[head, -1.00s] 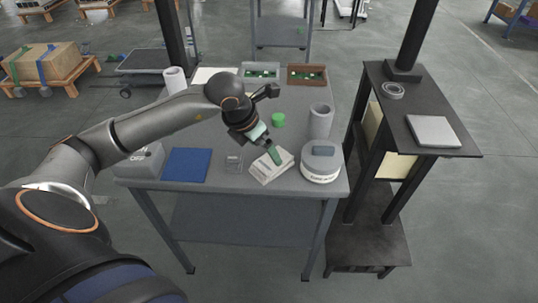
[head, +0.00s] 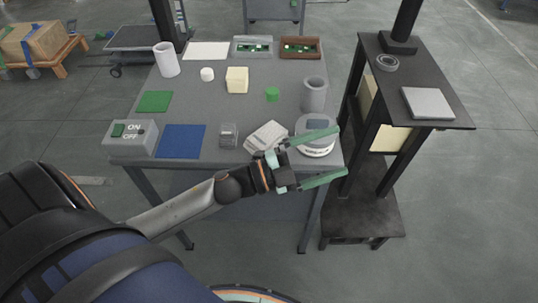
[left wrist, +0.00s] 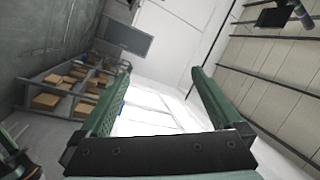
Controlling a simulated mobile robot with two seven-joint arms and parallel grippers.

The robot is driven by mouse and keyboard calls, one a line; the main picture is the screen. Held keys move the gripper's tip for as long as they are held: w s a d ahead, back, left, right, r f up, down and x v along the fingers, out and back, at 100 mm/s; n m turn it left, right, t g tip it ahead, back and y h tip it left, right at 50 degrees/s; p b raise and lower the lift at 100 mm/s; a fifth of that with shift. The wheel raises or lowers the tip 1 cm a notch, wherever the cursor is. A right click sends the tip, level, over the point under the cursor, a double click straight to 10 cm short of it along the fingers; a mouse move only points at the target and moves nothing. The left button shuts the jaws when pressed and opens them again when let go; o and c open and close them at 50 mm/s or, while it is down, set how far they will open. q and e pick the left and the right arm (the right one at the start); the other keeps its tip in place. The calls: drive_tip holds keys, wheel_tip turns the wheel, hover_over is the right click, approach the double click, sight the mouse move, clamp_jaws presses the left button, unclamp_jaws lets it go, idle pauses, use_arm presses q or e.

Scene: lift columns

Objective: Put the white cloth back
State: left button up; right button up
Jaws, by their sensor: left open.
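What looks like the white cloth (head: 265,137) lies folded and slightly turned near the front edge of the grey table in the head view. My left gripper (head: 342,152) is open and empty at the table's front right corner, pointing right. Its upper finger crosses in front of a white round device with a grey top (head: 317,150). Whether it touches the device I cannot tell. In the left wrist view the open fingers (left wrist: 160,68) have nothing between them and face a far wall. A flat white sheet (head: 206,50) lies at the table's back left. My right gripper is not in view.
A grey cylinder (head: 314,95), green cap (head: 272,94) and cream block (head: 237,80) stand behind. A dark stand (head: 440,82) is at the right.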

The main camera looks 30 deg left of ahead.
use_arm(q)
drive_tip(key=s+a+f+n+g+y, duration=0.1)
drive_tip(key=s+a+f+n+y, duration=0.2)
drive_tip(key=f+n+y, duration=0.35)
drive_tip(key=s+a+f+n+g+y, duration=0.1)
drive_tip(key=s+a+f+n+y, duration=0.25)
drive_tip(key=f+n, duration=0.65)
drive_tip(key=s+d+f+n+g+y, duration=0.1)
drive_tip(key=s+f+g, duration=0.2)
drive_tip(key=s+f, duration=0.4)
wheel_tip(320, 180, down, 3)
drive_tip(key=shift+s+d+f+g, duration=0.1)
drive_tip(key=shift+s+d+g, duration=0.15)
drive_tip(key=shift+g, duration=0.05)
